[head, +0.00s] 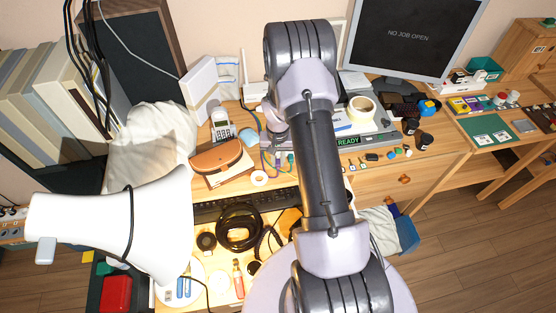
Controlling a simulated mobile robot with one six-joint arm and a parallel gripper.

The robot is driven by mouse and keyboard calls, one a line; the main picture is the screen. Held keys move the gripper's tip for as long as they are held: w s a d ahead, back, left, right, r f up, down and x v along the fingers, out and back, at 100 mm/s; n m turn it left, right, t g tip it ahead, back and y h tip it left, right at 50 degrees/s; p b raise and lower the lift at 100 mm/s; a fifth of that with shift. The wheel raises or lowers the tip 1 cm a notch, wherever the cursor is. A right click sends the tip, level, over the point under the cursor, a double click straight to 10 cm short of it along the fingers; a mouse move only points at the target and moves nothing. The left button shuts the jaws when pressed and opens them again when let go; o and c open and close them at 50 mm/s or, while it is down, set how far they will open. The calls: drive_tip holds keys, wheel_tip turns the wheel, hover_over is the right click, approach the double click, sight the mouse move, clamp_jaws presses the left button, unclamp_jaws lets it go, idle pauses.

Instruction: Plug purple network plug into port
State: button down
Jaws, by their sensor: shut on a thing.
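My gripper (284,158) points down over the desk, left of my upper arm link, with its fingers small and partly hidden by the wrist. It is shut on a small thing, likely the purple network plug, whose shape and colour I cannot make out. Thin blue and dark cables (263,153) hang beside it. A long grey device with a green READY display (348,141) lies to the right, partly behind my arm. A white box with an upright antenna (255,91) stands behind the gripper. I cannot make out the port in this view.
A cordless phone (221,125), a brown case (216,157) and a white tape roll (259,178) lie left of the gripper. A black keyboard (225,206) and coiled black cable (240,228) lie in front. A monitor (408,38) and yellow tape roll (361,106) stand right.

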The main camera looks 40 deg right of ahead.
drive_tip(key=shift+w+d, duration=0.6)
drive_tip(key=shift+w, duration=0.25)
idle(0.9)
drive_tip(key=c, duration=1.3)
unclamp_jaws()
